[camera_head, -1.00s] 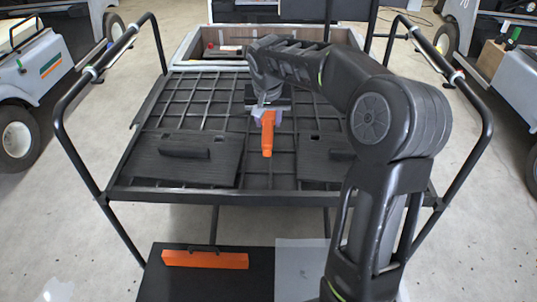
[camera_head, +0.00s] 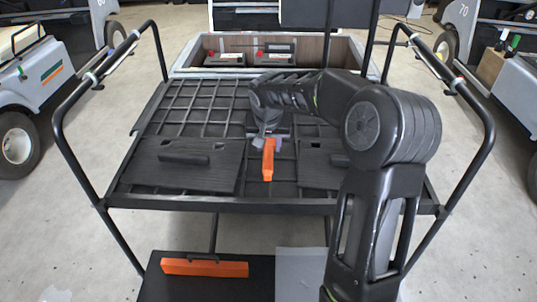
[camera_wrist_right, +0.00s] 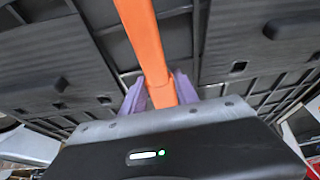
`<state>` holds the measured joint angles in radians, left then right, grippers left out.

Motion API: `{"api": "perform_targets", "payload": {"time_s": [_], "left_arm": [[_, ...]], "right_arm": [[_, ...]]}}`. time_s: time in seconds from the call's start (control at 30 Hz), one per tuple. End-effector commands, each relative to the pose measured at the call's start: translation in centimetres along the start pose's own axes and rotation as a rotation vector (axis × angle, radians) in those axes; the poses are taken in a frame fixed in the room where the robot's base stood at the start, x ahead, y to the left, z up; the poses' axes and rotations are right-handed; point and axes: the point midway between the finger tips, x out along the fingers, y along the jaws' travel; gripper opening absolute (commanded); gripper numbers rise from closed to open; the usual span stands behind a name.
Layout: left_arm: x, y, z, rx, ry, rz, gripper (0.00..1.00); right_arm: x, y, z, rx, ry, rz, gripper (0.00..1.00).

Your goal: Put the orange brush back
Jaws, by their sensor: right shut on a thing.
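The orange brush (camera_head: 268,163) is in my right gripper (camera_head: 267,140), above the dark ribbed panel of the cart. Its orange handle points toward me in the head view. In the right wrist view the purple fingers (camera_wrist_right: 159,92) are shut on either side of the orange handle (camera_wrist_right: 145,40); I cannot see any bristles. My left gripper is not in view.
The black cart frame (camera_head: 270,206) has raised side rails. A long orange bar (camera_head: 205,268) lies on a dark surface below the cart's front edge. Behind the panel stands an open crate (camera_head: 190,55) with red-and-black items. White carts flank both sides.

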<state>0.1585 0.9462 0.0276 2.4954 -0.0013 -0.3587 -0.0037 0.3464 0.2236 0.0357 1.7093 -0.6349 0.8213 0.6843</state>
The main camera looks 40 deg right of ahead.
Motion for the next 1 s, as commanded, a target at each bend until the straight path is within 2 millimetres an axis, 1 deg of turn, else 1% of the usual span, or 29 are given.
{"api": "perform_targets", "payload": {"time_s": [0.03, 0.1, 0.2, 0.5, 0.63, 0.67, 0.9, 1.0], "left_arm": [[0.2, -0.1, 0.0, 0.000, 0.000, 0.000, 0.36], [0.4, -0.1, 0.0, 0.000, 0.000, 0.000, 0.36], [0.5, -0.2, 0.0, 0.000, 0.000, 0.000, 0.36], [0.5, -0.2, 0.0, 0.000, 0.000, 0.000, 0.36], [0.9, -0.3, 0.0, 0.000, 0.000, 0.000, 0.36], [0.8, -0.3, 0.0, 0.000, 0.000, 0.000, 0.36], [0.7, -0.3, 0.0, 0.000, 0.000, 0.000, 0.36], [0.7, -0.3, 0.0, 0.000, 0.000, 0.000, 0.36]], "right_arm": [[1.0, 0.0, 0.5, 0.000, -0.004, 0.001, 0.00], [2.1, 0.0, 0.9, 0.000, -0.003, 0.001, 0.00], [3.1, 0.0, 1.3, 0.000, -0.002, 0.000, 0.00], [3.3, 0.0, 1.3, 0.001, 0.000, -0.001, 0.00], [3.7, -0.1, 1.5, 0.000, 0.000, -0.001, 0.00], [3.6, -0.1, 1.4, 0.000, 0.000, -0.001, 0.38], [3.6, 0.0, 1.4, 0.000, -0.001, -0.001, 0.57], [3.6, 0.0, 1.4, 0.000, -0.001, -0.001, 0.58]]}}
